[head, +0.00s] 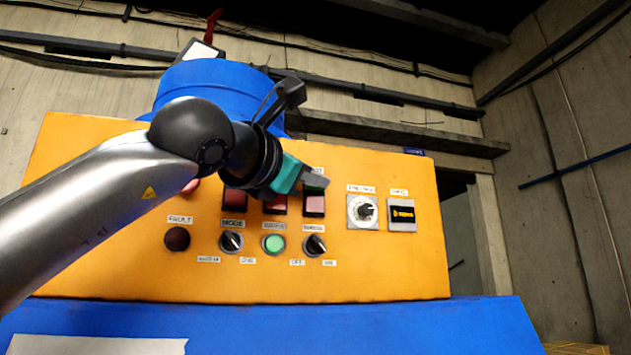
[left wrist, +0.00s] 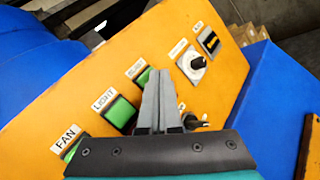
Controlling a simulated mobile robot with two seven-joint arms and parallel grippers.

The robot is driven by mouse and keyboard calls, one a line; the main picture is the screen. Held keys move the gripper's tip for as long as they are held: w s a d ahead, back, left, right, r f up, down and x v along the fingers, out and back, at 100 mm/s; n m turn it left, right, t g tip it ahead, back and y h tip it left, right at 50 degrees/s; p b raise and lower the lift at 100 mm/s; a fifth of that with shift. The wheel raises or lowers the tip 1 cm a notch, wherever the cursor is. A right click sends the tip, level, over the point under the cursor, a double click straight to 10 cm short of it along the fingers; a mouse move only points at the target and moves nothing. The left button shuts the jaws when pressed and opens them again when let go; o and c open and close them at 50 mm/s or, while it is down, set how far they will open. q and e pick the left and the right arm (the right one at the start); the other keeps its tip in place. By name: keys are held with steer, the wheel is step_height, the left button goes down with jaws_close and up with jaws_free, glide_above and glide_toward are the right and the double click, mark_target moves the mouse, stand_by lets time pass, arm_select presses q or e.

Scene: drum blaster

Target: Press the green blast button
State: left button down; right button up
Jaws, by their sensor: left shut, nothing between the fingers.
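The green blast button (left wrist: 145,76) shows in the left wrist view, a square green button under a small blurred label, partly covered by my fingers. In the head view a sliver of green (head: 316,183) shows behind the gripper, above a pink-red button (head: 314,205). My left gripper (head: 318,182) is shut and empty, in front of the upper right of the button rows. In the left wrist view its fingertips (left wrist: 160,74) lie just right of the blast button; whether they touch the panel I cannot tell. My right gripper is not in view.
The orange panel (head: 390,270) also holds LIGHT (left wrist: 121,111) and FAN (left wrist: 72,150) green buttons, red buttons (head: 234,200), a round green button (head: 274,243), two black knobs, a white dial (head: 363,211) and a display (head: 401,214). A blue drum (head: 205,80) stands behind.

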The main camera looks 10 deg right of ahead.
arm_select(q)
steer(key=shift+w, duration=0.35)
stand_by(0.3)
stand_by(0.4)
steer(key=shift+s+b, duration=0.65)
steer(key=shift+s, duration=0.25)
steer(key=s+b, duration=0.3)
steer(key=s, duration=0.2)
steer(key=shift+d, duration=0.1)
stand_by(0.7)
